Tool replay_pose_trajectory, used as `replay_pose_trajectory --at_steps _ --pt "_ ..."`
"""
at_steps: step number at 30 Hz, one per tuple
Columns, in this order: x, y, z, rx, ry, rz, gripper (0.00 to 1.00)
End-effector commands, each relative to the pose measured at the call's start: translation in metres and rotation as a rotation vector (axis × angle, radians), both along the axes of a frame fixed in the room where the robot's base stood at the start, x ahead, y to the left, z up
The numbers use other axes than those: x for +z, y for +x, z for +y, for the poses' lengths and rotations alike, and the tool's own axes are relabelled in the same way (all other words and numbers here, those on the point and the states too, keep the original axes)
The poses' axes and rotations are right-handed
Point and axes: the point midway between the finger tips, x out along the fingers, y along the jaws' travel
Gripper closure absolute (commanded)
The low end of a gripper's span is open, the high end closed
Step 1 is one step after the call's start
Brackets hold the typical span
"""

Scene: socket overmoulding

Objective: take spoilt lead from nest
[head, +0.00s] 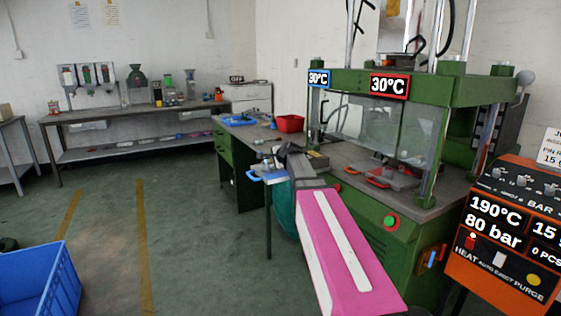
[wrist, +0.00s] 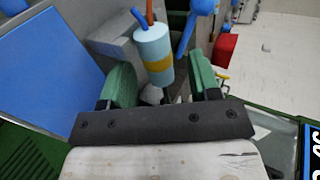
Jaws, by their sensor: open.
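A pale blue cylinder with a yellow band (wrist: 153,55) stands between my fingers in the wrist view, with an orange and a blue wire at its top. It looks like a lead end; I cannot tell whether it is spoilt. My gripper (wrist: 160,78) is open, one green finger on each side of the cylinder. A gap shows on the right; contact on the left is unclear. Grey blocks (wrist: 113,44) lie behind and left of it, perhaps the nest. In the head view my arm hides most of this spot, at the bench's near left corner.
A red bin (head: 290,123) and a blue tray (head: 238,118) lie farther back. An orange control panel (head: 510,235) stands at right.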

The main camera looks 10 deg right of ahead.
Motion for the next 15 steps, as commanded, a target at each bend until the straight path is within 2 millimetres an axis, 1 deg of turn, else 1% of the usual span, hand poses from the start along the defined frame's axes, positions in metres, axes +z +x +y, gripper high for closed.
replay_pose_trajectory --at_steps 1,6,7,8,9,12,15 --pt "-0.0015 0.0025 0.0007 0.000 0.000 0.000 0.44" --pt "-0.0014 0.0015 0.0006 0.000 0.000 0.000 0.44" --pt "-0.0014 0.0015 0.0006 0.000 0.000 0.000 0.47" --pt "-0.0013 0.0014 0.0006 0.000 0.000 0.000 0.57" --pt "-0.0013 0.0015 0.0005 0.000 0.000 0.000 0.70" --pt "-0.0013 0.0013 0.0005 0.000 0.000 0.000 0.98" --pt "-0.0012 0.0013 0.0004 0.000 0.000 0.000 0.98"
